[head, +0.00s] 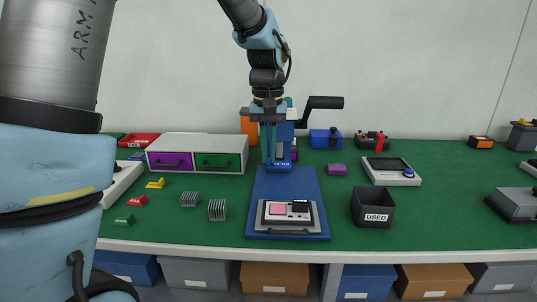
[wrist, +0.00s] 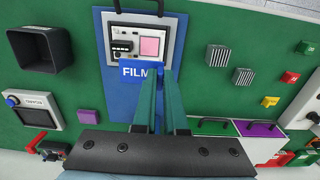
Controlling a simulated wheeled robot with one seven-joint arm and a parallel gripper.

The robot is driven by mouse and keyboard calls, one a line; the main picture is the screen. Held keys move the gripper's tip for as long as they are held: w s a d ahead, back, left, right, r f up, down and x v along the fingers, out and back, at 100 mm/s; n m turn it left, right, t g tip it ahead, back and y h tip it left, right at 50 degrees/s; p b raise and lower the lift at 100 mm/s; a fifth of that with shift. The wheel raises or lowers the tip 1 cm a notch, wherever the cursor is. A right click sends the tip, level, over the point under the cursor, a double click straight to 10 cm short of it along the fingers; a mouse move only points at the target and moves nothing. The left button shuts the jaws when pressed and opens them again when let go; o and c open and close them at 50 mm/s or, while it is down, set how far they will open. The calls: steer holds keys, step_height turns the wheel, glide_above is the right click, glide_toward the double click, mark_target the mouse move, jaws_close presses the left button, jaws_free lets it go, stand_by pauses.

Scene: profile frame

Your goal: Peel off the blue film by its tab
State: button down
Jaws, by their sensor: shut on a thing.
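The blue film (head: 278,166), its tab marked FILM, shows at my gripper's fingertips over the back of the blue board. It also shows in the wrist view (wrist: 135,77), where it overlaps the near edge of the panel. My gripper (head: 270,160) points down and is shut on the film's tab; its green fingers (wrist: 160,75) show in the wrist view. The framed panel (head: 287,215) lies at the front of the blue board (head: 262,190). Its pink screen and black label are visible and uncovered. How far the film hangs behind the fingers is hidden.
A black bin marked USED (head: 373,208) stands right of the board. A white cabinet with purple and green drawers (head: 197,153) stands at left. Finned grey blocks (head: 217,209) lie between. A black-handled device (head: 322,103) stands behind my gripper.

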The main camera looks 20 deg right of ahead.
steer(key=shift+r+p, duration=1.7)
steer(key=shift+r, duration=0.55)
